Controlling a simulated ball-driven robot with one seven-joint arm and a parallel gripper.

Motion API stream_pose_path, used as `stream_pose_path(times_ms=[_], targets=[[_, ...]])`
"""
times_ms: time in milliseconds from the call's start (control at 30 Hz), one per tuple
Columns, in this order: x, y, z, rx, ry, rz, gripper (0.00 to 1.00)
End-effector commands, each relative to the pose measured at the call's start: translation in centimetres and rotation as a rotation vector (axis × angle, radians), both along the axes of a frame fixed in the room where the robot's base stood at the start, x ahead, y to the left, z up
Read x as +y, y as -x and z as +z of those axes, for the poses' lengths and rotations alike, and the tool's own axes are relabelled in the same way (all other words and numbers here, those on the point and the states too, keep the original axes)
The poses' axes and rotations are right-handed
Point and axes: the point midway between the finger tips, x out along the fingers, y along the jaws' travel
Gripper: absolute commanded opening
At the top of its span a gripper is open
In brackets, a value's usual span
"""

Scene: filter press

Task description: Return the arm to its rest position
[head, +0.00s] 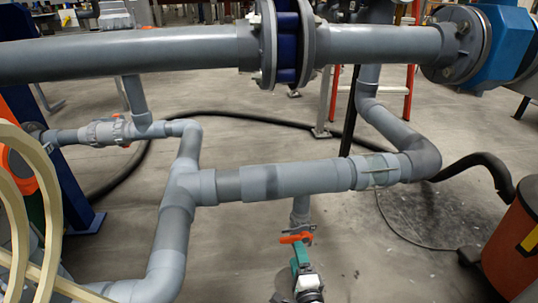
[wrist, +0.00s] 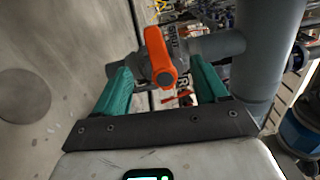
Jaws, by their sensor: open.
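My gripper (head: 300,252) is low in the middle of the head view, with green fingers just below an orange valve handle (head: 296,238). The handle is on a small valve under a short grey vertical pipe (head: 301,210). In the wrist view my gripper (wrist: 160,72) is open, its two green fingers wide apart. The orange handle (wrist: 158,52) shows between them, with visible gaps on both sides. Nothing is held. How far the fingertips are from the handle in depth is hard to tell.
A thick grey horizontal pipe (head: 150,54) crosses the top, with a blue flanged section (head: 288,40). A lower grey pipe (head: 290,179) runs above my gripper. An orange container (head: 515,245) stands right, and a black hose (head: 485,165) is nearby. Concrete floor is open around.

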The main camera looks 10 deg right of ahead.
Motion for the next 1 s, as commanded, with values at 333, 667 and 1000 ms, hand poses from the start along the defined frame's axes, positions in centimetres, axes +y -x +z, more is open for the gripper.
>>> stream_pose_path(times_ms=[333,667,1000], targets=[[2.2,4.4,0.1,0.084,0.346,0.314,0.72],[0.1,16.1,-2.8,0.387,0.907,0.738,0.72],[-7.7,30.7,-2.6,0.855,1.244,1.04,0.72]])
